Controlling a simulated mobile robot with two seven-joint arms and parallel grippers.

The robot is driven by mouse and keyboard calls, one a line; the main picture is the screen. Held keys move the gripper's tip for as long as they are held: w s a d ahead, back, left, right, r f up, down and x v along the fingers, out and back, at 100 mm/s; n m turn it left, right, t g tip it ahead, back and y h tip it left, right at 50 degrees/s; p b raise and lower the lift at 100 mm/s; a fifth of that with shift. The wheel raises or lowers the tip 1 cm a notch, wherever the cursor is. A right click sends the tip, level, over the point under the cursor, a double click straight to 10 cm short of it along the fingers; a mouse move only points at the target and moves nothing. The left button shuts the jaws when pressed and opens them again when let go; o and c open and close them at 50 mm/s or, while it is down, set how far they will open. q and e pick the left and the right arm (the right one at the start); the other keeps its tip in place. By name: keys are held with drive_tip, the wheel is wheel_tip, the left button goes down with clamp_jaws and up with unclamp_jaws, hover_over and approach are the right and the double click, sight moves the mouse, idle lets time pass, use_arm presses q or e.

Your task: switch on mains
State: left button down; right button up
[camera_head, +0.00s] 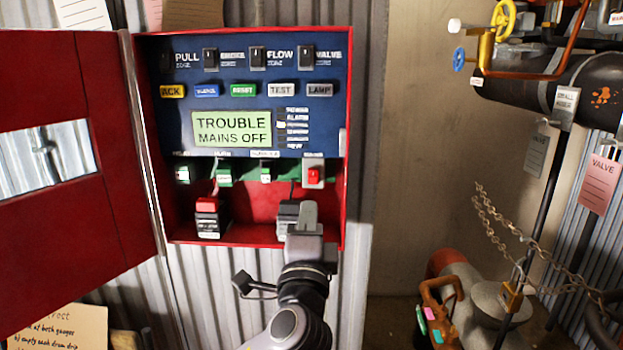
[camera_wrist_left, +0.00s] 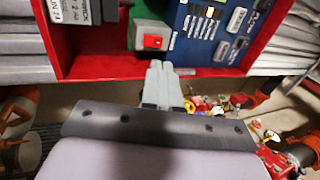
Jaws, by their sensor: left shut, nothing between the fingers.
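The open red alarm panel (camera_head: 346,120) has a blue face with a lit display (camera_head: 232,129) reading "TROUBLE MAINS OFF". A red rocker switch on a pale plate (camera_head: 313,175), its small label hard to read, sits at the lower right inside the box. The red switch also shows in the wrist view (camera_wrist_left: 153,42), just beyond my fingertips. My left gripper (camera_head: 302,212) is shut and empty, below the switch in the head view and partly covering a dark battery-like block (camera_head: 287,217). Whether it touches anything is unclear. My right gripper is not in view.
The red panel door (camera_head: 100,215) stands open to the left. A second block with a red top (camera_head: 207,217) stands in the box floor's left part. Pipes with a yellow handwheel (camera_head: 503,20), hanging tags and a chain (camera_head: 530,240) are at the right.

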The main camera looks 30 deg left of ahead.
sight(312, 172)
use_arm(q)
drive_tip(key=p+x, duration=0.1)
drive_tip(key=x, duration=0.7)
drive_tip(key=shift+w+a+p, duration=0.15)
drive_tip(key=shift+w+p, duration=0.15)
drive_tip(key=shift+p, duration=0.1)
drive_tip(key=shift+r, duration=0.1)
drive_tip(key=shift+w+a+r, duration=0.15)
